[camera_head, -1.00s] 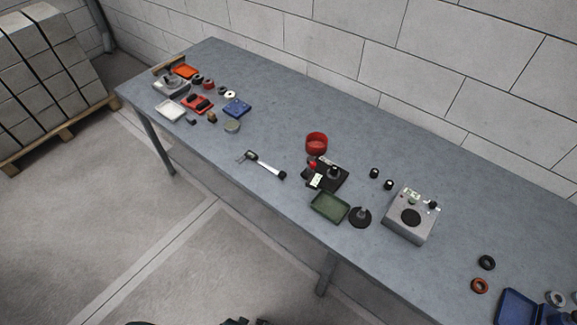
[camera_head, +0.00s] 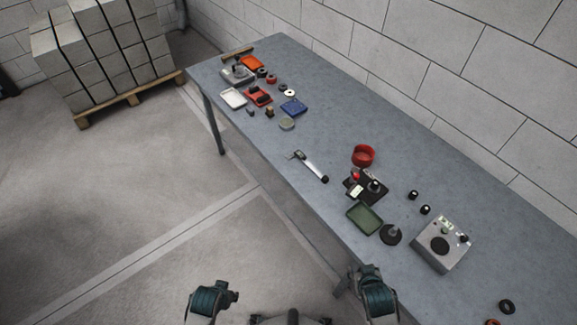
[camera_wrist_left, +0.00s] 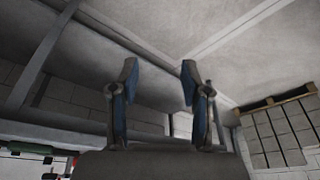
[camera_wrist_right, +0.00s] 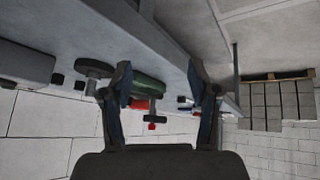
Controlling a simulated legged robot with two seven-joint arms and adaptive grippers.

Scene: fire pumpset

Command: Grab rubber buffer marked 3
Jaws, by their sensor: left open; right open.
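Two small black cylinders with light tops, which look like rubber buffers, stand on the table in the head view: one (camera_head: 413,195) behind the other (camera_head: 425,210), left of the grey box device. Any number on them is too small to read. My left gripper (camera_wrist_left: 159,72) is open and empty in its wrist view, away from the table things. My right gripper (camera_wrist_right: 158,72) is open and empty in its wrist view, with table things beyond its fingers. In the head view my two arms show at the bottom, in front of the table.
The long grey table (camera_head: 330,120) runs along a block wall. It holds a grey box device (camera_head: 443,246), a green tray (camera_head: 364,218), a red bowl (camera_head: 363,155), a black stand (camera_head: 391,235), a caliper-like tool (camera_head: 310,167) and dark rings (camera_head: 507,307). Stacked blocks (camera_head: 100,50) sit on a pallet behind.

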